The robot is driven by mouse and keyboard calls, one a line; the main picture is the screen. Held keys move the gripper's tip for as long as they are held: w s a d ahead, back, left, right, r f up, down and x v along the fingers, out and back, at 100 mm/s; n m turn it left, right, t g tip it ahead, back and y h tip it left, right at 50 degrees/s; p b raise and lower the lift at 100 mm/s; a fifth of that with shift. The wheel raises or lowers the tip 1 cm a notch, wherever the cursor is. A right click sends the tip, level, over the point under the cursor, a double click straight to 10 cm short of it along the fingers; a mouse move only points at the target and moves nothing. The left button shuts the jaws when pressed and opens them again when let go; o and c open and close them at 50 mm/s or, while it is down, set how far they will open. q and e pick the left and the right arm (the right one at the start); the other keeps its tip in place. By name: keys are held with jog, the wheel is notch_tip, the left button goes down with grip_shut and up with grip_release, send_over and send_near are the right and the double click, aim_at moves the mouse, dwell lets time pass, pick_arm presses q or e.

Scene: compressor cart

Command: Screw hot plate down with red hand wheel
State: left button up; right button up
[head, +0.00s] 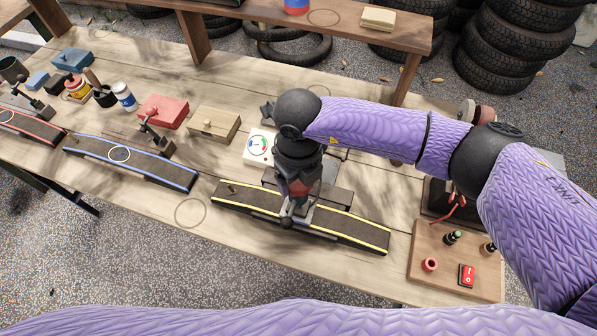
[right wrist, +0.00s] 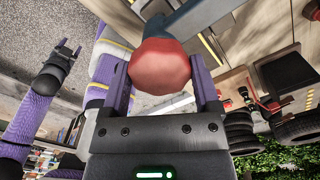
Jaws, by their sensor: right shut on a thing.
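My right gripper (head: 296,207) points down over the yellow-edged strip (head: 362,229), at a clamp. In the right wrist view its two fingers (right wrist: 160,88) are shut on the faceted red hand wheel (right wrist: 160,66). A dark grey-blue clamp arm (right wrist: 203,18) runs just beyond the wheel. In the head view only a little red shows, and my gripper and wrist hide most of the clamp. A dark grey block (head: 335,194), perhaps the hot plate, lies by the strip; its contact below is hidden. My left gripper (right wrist: 68,47) looks open and empty in the right wrist view.
A blue-edged strip (head: 110,160) lies to the left. A white dial box (head: 259,147) and a wooden box (head: 213,124) stand behind. A switch board (head: 448,283) with a red rocker switch is at right. Bare tabletop lies around the drawn circle at front left.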

jog(key=m+p, duration=0.1)
jog(key=m, duration=0.2)
jog(key=shift+r+m, duration=0.15)
jog(key=shift+m, duration=0.15)
pick_arm(q)
jog(key=shift+a+r, duration=0.4)
jog(key=shift+r, duration=0.35)
pick_arm(e)
jog(key=shift+m, duration=0.6)
pick_arm(q)
jog(key=shift+d, duration=0.4)
pick_arm(e)
jog(key=shift+w+m, duration=0.1)
jog(key=shift+m, duration=0.2)
jog(key=o, duration=1.1)
pick_arm(q)
jog(key=shift+w+a, duration=0.1)
jog(key=shift+a, duration=0.15)
